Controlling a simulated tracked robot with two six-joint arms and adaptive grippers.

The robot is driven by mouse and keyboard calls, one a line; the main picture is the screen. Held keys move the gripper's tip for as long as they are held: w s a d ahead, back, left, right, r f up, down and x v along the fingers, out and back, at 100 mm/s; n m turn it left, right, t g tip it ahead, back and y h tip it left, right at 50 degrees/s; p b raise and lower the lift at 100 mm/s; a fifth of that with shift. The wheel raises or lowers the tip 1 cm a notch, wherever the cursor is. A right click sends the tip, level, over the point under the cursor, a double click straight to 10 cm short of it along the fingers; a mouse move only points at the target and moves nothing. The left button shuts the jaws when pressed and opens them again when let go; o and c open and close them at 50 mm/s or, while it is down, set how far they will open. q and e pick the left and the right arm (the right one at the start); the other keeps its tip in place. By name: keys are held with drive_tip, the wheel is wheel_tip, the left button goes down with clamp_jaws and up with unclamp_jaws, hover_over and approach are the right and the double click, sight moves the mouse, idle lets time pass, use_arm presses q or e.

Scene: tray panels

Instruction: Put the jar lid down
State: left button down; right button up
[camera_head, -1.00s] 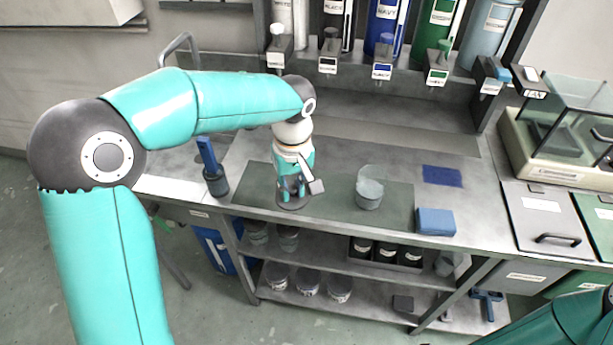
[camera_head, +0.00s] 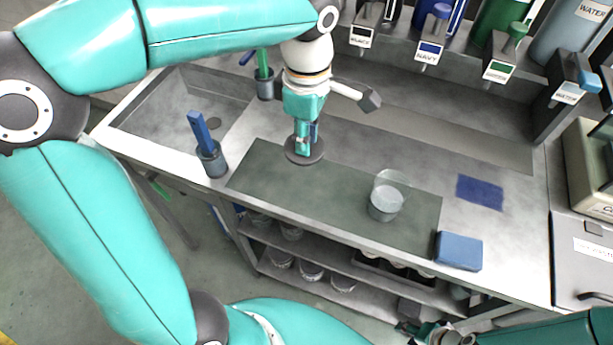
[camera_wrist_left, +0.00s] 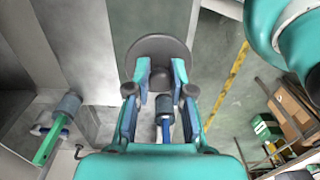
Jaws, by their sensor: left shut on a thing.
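The jar lid (camera_head: 304,158) is a dark grey round disc. My left gripper (camera_head: 303,145) is shut on it and holds it near the back edge of the dark mat (camera_head: 270,180). I cannot tell whether it touches the surface. In the left wrist view the lid (camera_wrist_left: 157,47) sits between the fingertips. The clear glass jar (camera_head: 386,203) stands on the mat to the right, open, with pale contents. Part of what looks like my right gripper (camera_head: 425,330) shows at the bottom edge; its jaws are unclear.
A blue-handled tool stands in a grey cup (camera_head: 212,160) left of the mat. A blue block (camera_head: 459,251) sits by the mat's right front corner, and a navy cloth (camera_head: 480,192) lies behind it. Dispensers line the back. The mat's middle is clear.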

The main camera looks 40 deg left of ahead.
use_arm(q)
wheel_tip(320, 180, down, 13)
drive_tip(key=shift+f, duration=0.1)
idle(0.3)
drive_tip(key=shift+b, duration=0.3)
drive_tip(key=c, duration=1)
unclamp_jaws()
wheel_tip(320, 180, up, 12)
drive_tip(key=shift+w+r+p, duration=0.1)
drive_tip(key=shift+p, duration=0.3)
